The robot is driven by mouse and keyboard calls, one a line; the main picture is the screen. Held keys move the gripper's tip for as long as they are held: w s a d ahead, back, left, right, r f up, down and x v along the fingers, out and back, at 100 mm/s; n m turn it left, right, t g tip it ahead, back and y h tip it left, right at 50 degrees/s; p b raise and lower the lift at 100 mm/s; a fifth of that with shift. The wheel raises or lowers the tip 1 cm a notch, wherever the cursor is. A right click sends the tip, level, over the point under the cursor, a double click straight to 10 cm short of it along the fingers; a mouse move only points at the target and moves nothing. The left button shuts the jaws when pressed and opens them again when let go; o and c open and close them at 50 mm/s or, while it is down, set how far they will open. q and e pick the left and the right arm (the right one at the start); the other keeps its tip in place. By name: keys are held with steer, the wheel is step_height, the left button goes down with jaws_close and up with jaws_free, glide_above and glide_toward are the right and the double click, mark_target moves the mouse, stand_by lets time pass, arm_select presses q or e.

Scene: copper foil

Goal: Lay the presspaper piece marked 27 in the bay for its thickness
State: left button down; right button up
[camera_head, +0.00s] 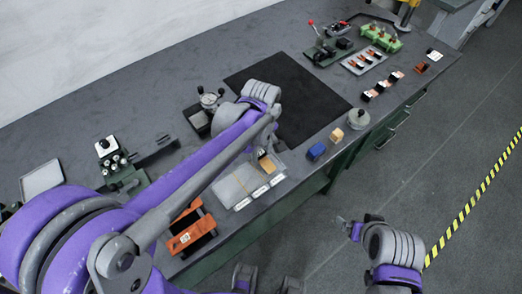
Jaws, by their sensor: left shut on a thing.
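A small tan piece (267,166) shows at the tip of my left gripper (264,157), which is shut on it; it looks like the presspaper piece, but no mark is readable. The gripper is over the far right part of a pale, clear-walled tray (236,189) with several white labels along its front edge. The label figures are too small to read, and my arm hides part of the tray's back. I cannot tell whether the piece touches the tray. My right gripper (347,228) is off the table's front, over the floor, and its jaw opening is unclear.
An orange and black holder (190,230) stands left of the tray.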

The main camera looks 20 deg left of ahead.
arm_select(q)
steer(key=shift+f+b, duration=0.55)
steer(key=shift+f, duration=0.2)
stand_by(0.8)
steer(key=c, duration=0.7)
jaws_free()
steer(key=shift+c, duration=0.2)
steer(key=shift+r, duration=0.15)
steer(key=shift+r+p, duration=1)
steer(key=shift+r, duration=0.35)
steer(key=o, duration=0.6)
steer(key=shift+c, duration=0.2)
